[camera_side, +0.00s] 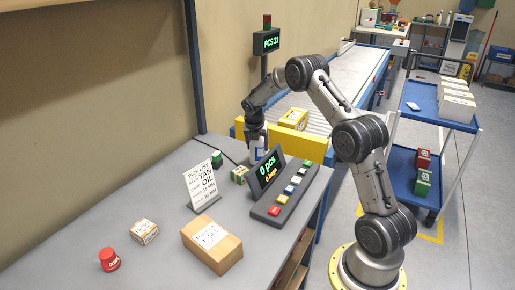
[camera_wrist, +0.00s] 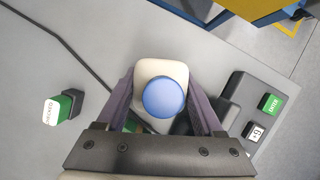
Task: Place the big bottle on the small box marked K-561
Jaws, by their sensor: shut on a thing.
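My gripper (camera_side: 255,128) is shut on a white bottle with a blue cap. The bottle shows below the fingers in the side view (camera_side: 258,152), and its blue cap (camera_wrist: 164,97) sits between the fingers in the wrist view. The bottle is upright at the back of the grey table; I cannot tell whether its base touches the table. A small carton (camera_side: 144,232) lies at the front left, and a larger brown carton (camera_side: 212,246) lies at the front middle. Both carry labels too small to read surely, so I cannot tell which is marked K-561.
A red can (camera_side: 109,260) stands front left. A pick list sign (camera_side: 202,184) stands mid-table, between the bottle and the cartons. A button panel with display (camera_side: 285,190), a green-and-tan small box (camera_side: 240,175) and a green item (camera_side: 217,158) are near the bottle. A yellow barrier (camera_side: 300,143) edges the conveyor.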

